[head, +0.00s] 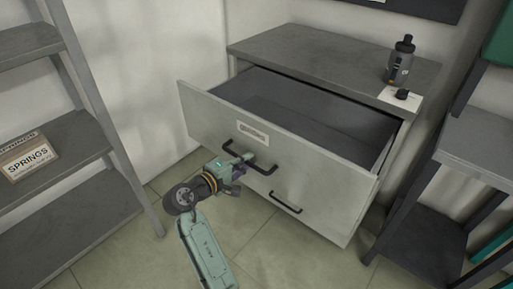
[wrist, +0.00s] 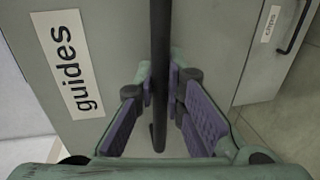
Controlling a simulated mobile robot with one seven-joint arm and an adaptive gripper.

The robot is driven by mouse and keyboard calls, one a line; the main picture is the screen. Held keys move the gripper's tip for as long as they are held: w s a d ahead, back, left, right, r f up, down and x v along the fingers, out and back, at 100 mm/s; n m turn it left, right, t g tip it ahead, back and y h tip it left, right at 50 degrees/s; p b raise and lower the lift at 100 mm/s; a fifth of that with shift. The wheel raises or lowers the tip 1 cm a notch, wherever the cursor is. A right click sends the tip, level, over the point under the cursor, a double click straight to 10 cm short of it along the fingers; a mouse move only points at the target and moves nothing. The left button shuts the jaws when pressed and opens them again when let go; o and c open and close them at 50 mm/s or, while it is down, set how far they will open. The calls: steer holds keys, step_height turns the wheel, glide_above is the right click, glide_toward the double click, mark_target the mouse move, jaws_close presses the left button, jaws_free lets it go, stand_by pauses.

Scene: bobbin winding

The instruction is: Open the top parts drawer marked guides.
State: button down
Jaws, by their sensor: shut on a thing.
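The top drawer (head: 290,140) of the grey cabinet is pulled well out, and its dark inside shows no contents. Its label reads "guides" (wrist: 70,65) in the wrist view; the label (head: 252,132) is too small to read in the head view. My gripper (head: 246,160) is at the drawer's black bar handle (head: 262,168). In the wrist view the handle (wrist: 160,60) runs between the purple finger pads of my gripper (wrist: 163,95), which is shut on it.
The lower drawer (head: 330,222), labelled "clips" (wrist: 270,23), is closed. A grey bottle (head: 400,62) and a small black item (head: 402,94) on a white card stand on the cabinet top. Shelving with a "springs" box (head: 28,158) is left; another rack (head: 440,195) stands close right.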

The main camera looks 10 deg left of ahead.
steer(key=shift+f+v, duration=0.2)
steer(key=shift+v, duration=0.8)
steer(key=c, duration=1.7)
jaws_free()
steer(key=shift+o, duration=0.2)
steer(key=v, duration=1.2)
